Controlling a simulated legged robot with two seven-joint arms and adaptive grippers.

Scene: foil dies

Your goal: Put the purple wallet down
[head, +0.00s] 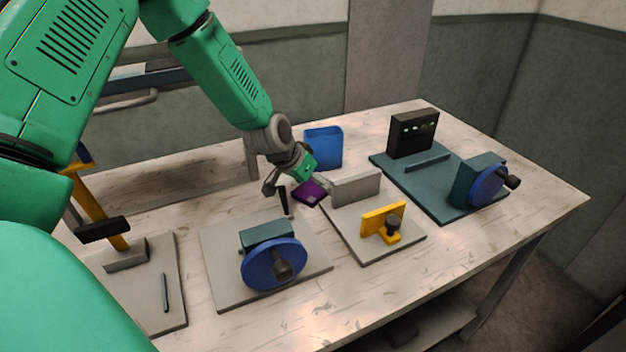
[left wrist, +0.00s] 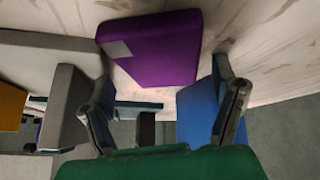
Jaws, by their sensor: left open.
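The purple wallet (head: 307,192) is a flat block beside the grey fixture plate, on or just above the table. In the left wrist view the wallet (left wrist: 152,50) shows a small grey patch on one corner; I cannot tell whether its underside fully touches the table. My left gripper (head: 297,190) is right at the wallet, and its fingers partly cover it in the head view. In the left wrist view the gripper (left wrist: 163,85) is open, with one finger to each side and the wallet just beyond the tips. My right gripper is not in view.
A blue bin (head: 323,148) stands behind the gripper. A grey upright block (head: 357,188) and a yellow bracket (head: 383,222) are to the right. A blue handwheel (head: 273,264) is in front. A teal station (head: 425,185) stands further right. Bare table (head: 230,200) lies left of the gripper.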

